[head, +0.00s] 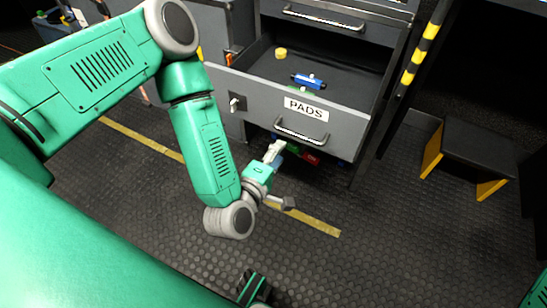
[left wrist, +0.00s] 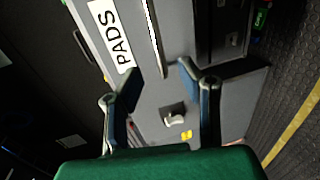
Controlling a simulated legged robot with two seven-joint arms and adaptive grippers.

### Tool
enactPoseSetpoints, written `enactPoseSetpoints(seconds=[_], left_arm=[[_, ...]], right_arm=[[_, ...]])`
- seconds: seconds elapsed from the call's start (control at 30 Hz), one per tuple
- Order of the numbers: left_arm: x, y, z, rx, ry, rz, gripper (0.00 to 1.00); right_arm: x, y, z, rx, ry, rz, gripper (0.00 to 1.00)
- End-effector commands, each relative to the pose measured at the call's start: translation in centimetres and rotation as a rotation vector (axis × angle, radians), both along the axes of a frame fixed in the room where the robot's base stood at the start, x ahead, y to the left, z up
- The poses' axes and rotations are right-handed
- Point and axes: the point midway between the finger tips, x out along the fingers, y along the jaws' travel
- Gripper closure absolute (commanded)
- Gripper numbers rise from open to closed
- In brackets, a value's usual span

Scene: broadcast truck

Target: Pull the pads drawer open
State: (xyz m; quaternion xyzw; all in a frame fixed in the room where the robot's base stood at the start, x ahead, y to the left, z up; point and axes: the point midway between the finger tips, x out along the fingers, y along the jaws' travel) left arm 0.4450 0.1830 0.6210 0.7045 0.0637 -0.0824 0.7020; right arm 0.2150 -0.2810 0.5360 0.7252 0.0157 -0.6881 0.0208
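The pads drawer, its grey front (head: 255,98) carrying a white PADS label (head: 306,109), stands pulled out of the cabinet in the head view, with its inside showing. Its bar handle (head: 302,132) is below the label. My left gripper (head: 279,177) is in front of and below the drawer front, apart from the handle. In the left wrist view its two fingers (left wrist: 160,80) are spread with nothing between them. That view also shows the PADS label (left wrist: 112,36) and a lock with a key (left wrist: 174,117).
A yellow roll (head: 281,53) and a blue item (head: 308,81) lie in the drawer. Another drawer handle (head: 323,18) is above. Red and green items (head: 311,158) show under the drawer. A black stool with yellow sides (head: 480,146) stands at right. Floor in front is clear.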

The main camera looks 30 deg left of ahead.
Motion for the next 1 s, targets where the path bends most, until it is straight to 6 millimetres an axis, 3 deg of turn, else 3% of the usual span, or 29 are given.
enactPoseSetpoints(seconds=[0.2,0.8,1.0], left_arm=[[-2.2,0.1,0.4,0.001,0.001,0.000,0.68],[-2.5,0.1,0.4,0.005,0.005,-0.004,0.68],[-4.7,-1.5,-1.3,0.224,0.182,-0.217,0.68]], right_arm=[[0.0,0.0,0.0,0.001,0.000,0.000,0.72],[0.2,0.0,0.0,0.001,0.002,0.000,0.72],[0.2,0.0,1.2,0.001,0.003,0.000,0.72]])
